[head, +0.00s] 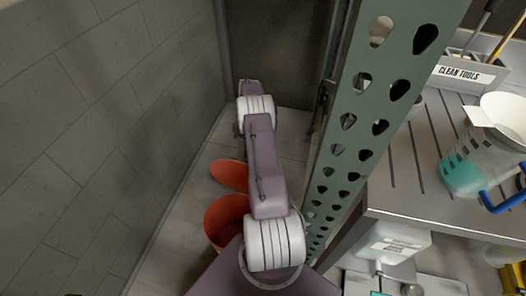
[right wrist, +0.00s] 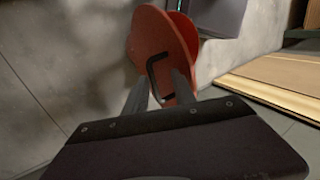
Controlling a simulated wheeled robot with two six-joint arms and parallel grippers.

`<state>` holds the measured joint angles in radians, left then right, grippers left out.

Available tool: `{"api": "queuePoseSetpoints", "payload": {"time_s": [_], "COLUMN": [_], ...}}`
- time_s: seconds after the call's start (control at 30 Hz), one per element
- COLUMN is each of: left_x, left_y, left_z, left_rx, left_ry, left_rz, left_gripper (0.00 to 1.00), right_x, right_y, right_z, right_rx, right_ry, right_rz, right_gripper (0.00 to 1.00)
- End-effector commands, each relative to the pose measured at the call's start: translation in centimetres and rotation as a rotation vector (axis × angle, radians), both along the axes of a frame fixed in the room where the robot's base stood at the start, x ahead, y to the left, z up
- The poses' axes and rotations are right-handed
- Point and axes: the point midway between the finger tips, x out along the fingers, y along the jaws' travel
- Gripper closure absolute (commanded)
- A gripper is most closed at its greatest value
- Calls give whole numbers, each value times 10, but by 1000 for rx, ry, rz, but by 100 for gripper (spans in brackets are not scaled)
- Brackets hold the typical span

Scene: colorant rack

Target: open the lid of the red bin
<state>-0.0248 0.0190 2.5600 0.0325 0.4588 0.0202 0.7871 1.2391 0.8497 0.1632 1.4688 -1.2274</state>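The red bin (head: 225,222) stands on the floor at the lower middle of the head view, partly hidden by my right arm. Its round red lid (head: 229,175) stands raised and tilted at the bin's far side, so the bin's mouth shows. In the right wrist view the lid (right wrist: 148,32) appears as an upright red disc with a black bent handle (right wrist: 152,66). My right gripper (right wrist: 162,82) has its two fingers spread, with the handle between or just beyond them; contact cannot be told. In the head view its fingers are hidden by the arm. My left gripper is not in view.
A grey wall (head: 90,130) is close on the left. A green perforated rack post (head: 375,110) rises right of the arm. Beyond it is a steel counter (head: 405,175) with a jug (head: 475,160) and a tool holder (head: 460,73). Tan boards (right wrist: 275,85) lie right of the lid.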

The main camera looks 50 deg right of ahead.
Motion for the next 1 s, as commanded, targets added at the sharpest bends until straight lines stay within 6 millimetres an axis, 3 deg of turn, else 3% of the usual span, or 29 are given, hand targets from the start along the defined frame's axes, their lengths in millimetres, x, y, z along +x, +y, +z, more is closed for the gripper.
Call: {"api": "queuePoseSetpoints", "payload": {"time_s": [0.03, 0.6, 0.8, 1.0], "left_x": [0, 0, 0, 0], "left_y": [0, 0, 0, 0], "left_z": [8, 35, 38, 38], "left_rx": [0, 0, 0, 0], "left_ry": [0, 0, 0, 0], "left_rz": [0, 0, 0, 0], "left_gripper": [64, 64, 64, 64], "right_x": [-1, -96, -112, -116], "right_y": [-1, -15, -18, -18], "right_z": [14, 67, 75, 76], "right_rx": [-1, 1, 0, 0], "right_ry": [0, 1, -1, 0], "right_rz": [-1, -2, 0, 1], "right_gripper": [68, 68, 68, 68]}}
